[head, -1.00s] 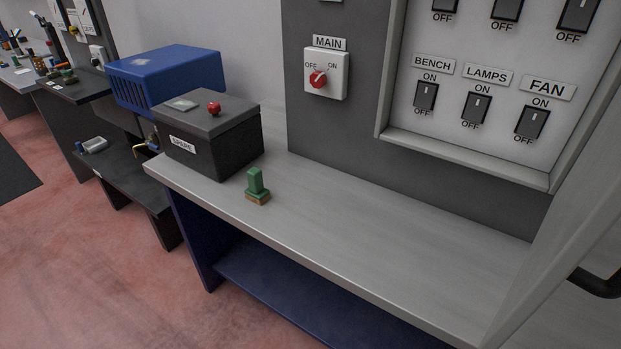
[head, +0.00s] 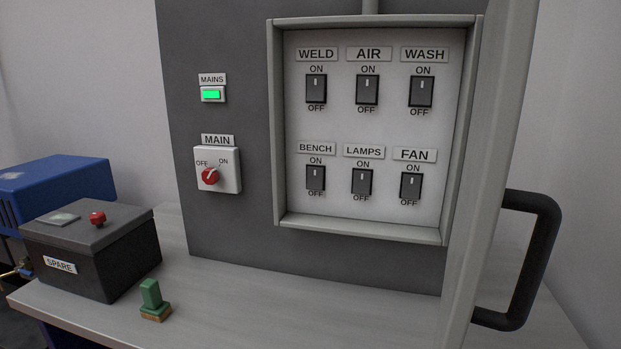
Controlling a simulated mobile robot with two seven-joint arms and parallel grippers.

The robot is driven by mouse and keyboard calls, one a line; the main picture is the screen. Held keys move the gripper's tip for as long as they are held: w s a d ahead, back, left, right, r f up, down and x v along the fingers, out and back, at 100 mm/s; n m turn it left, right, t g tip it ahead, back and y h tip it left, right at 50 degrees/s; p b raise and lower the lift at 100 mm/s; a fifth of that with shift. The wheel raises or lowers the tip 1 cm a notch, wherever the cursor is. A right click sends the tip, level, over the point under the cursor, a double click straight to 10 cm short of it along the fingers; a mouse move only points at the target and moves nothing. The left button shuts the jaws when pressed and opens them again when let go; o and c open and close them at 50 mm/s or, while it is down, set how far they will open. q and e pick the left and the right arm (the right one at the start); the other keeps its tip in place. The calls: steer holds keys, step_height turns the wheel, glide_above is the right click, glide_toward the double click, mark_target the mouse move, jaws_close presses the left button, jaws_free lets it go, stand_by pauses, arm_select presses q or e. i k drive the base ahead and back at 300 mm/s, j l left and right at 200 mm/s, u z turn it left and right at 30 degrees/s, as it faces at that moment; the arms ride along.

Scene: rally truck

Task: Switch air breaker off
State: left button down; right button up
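The AIR breaker (head: 367,90) is a dark rocker switch in the middle of the panel's upper row. ON is printed above it and OFF below it. Its small white mark sits towards the ON end, as on the other breakers. The WELD breaker (head: 316,89) is to its left and the WASH breaker (head: 421,92) to its right. The light panel (head: 400,222) sits in a grey frame, uncovered. Neither of my grippers shows in the head view.
Lower breakers are BENCH (head: 315,178), LAMPS (head: 361,182) and FAN (head: 411,187). The red MAIN knob (head: 210,176) is left, below a lit green MAINS lamp (head: 211,95). A door with a black handle (head: 540,260) stands open at right. A SPARE box (head: 95,255) and green stamp-like block (head: 152,298) stand on the bench.

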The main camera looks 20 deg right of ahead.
mark_target(367, 91)
steer(key=l+z, duration=0.15)
steer(key=z, duration=0.2)
steer(key=l+z, duration=0.2)
steer(key=z, duration=0.2)
steer(key=l+z, duration=0.2)
steer(key=z, duration=0.15)
